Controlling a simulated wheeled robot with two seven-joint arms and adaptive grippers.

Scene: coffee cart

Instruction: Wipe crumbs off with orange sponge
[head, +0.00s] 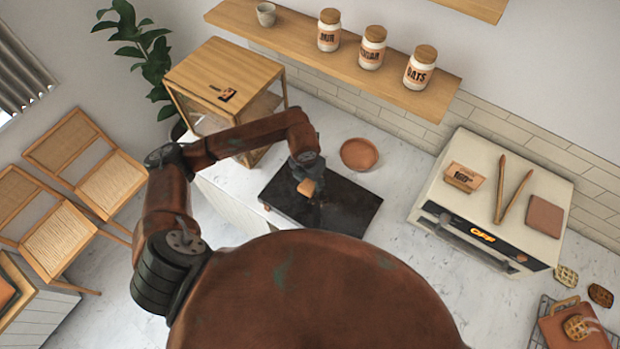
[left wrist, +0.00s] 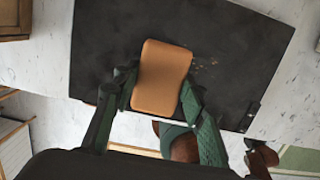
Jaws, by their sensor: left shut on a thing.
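The orange sponge (head: 306,187) is between the fingers of my left gripper (head: 308,180), over the black board on the counter. In the left wrist view the sponge (left wrist: 162,77) lies lengthwise between the green fingers, and the left gripper (left wrist: 160,92) is shut on it. The black board (head: 356,207) fills most of the wrist view too. A few small brown crumbs (left wrist: 207,63) lie on the board just right of the sponge. I cannot tell whether the sponge touches the board. My right gripper is in neither view.
A round terracotta plate (head: 359,154) sits behind the board. A wooden cabinet (head: 225,72) stands to the left, and a white oven (head: 490,200) with tongs on top to the right. A shelf with jars (head: 372,48) hangs above. Bare counter separates board and oven.

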